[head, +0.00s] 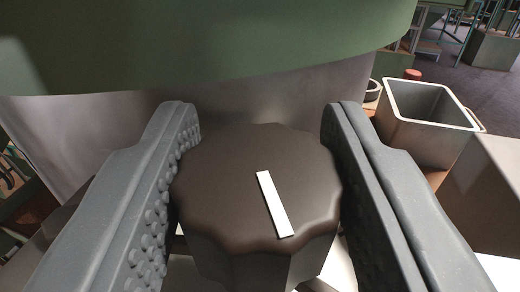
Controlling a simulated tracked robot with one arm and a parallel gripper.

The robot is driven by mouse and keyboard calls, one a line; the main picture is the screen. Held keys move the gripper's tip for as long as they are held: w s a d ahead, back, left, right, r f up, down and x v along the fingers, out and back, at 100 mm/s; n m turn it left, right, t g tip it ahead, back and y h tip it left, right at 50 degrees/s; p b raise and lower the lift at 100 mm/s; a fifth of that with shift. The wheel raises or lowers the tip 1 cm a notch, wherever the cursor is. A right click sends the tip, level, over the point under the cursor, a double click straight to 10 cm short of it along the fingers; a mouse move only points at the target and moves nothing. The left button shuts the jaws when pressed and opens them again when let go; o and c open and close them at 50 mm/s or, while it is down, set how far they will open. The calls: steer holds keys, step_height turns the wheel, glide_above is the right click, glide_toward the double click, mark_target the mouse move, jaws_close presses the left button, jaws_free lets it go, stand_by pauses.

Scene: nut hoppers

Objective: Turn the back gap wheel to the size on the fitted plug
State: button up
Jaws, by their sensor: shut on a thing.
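A dark brown wheel (235,190) with a scalloped edge sits in the middle of the head view. A white pointer bar (274,204) on its top runs from near the centre toward the lower right. My gripper (258,135) has one grey studded finger on each side of the wheel and is shut on it. The wheel's lower part is partly hidden. No size marks and no plug can be made out in this view.
A large green and grey rounded body (210,45) stands close behind the wheel. A grey open bin (428,120) with a pale rim is at the right, with a small red round thing (413,75) behind it. Dark floor and stands show at the far upper right.

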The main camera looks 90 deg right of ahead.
steer(key=shift+w+a+r+m+g+p, duration=0.1)
steer(key=shift+m+g+p, duration=0.55)
steer(key=shift+g+p, duration=0.8)
steer(key=shift+w+r+m+g+p, duration=0.1)
steer(key=shift+m+g+p, duration=0.6)
steer(key=shift+p, duration=1.4)
steer(key=shift+f+m+g+y+p, duration=0.1)
steer(key=shift+m+g+y+p, duration=0.2)
steer(key=shift+p, duration=0.45)
steer(key=shift+s+f+m+g+p, duration=0.15)
steer(key=shift+m+g+p, duration=0.1)
steer(key=shift+g+p, duration=0.35)
steer(key=o, duration=1)
steer(key=shift+c, duration=0.2)
steer(key=p+v, duration=0.1)
steer(key=v, duration=1.2)
steer(key=shift+w+a+p, duration=0.25)
steer(key=shift+a+p, duration=0.05)
steer(key=shift+a, duration=0.05)
